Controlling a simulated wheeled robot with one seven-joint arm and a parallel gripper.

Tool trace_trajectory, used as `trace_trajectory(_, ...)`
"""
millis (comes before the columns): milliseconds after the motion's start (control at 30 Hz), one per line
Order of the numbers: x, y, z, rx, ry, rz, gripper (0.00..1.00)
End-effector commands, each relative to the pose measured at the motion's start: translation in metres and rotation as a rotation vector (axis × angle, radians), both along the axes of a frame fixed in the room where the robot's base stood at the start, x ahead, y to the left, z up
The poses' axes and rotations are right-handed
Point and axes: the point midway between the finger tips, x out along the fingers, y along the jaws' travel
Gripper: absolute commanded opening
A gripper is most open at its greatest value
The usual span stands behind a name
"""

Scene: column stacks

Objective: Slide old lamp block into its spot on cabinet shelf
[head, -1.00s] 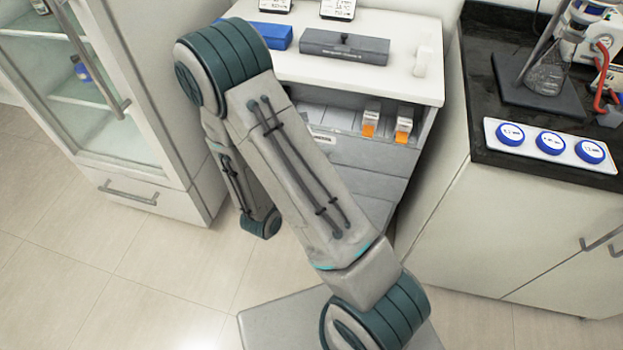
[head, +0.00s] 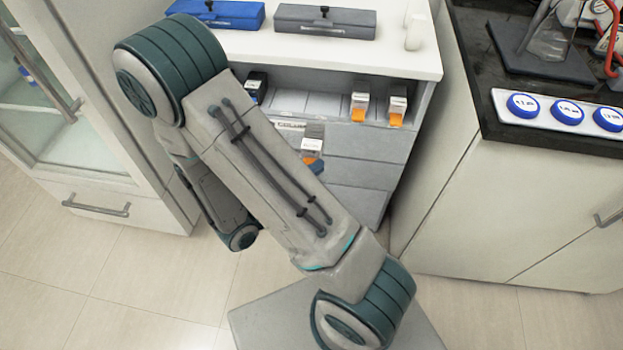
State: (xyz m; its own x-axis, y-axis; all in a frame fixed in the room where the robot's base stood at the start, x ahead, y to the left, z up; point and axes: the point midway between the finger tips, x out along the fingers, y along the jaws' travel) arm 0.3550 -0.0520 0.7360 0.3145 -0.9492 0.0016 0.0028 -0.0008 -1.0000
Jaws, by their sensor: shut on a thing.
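One block with a grey top, white label and orange lower part (head: 313,143) shows just right of my arm, in front of the cabinet's drawer faces and below the shelf opening. Its lower left is hidden by my arm. Two similar white-and-orange blocks stand on the cabinet shelf (head: 336,105) at the right: one block (head: 359,106) and another beside it (head: 397,108). A dark-topped block (head: 256,84) stands at the shelf's left. Empty shelf floor shows between them. My gripper is hidden behind my arm, so its hold cannot be seen.
The white cabinet top (head: 400,55) above the shelf carries a blue case (head: 222,14) and a grey case (head: 325,20). A glass-door cabinet (head: 60,120) stands at the left. Floor in front is clear.

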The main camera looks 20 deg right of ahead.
Motion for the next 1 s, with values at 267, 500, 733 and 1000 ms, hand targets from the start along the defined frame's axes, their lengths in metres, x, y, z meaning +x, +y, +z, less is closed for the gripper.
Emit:
trace_trajectory(267, 0.016, -0.012, 0.0, 0.0, -0.002, -0.006, 0.0)
trace_trajectory(500, 0.03, -0.022, -0.001, 0.001, -0.002, -0.004, 0.0)
trace_trajectory(733, 0.044, -0.031, 0.0, -0.001, -0.003, -0.005, 0.0)
trace_trajectory(1000, 0.06, -0.041, -0.001, 0.0, -0.002, -0.004, 0.0)
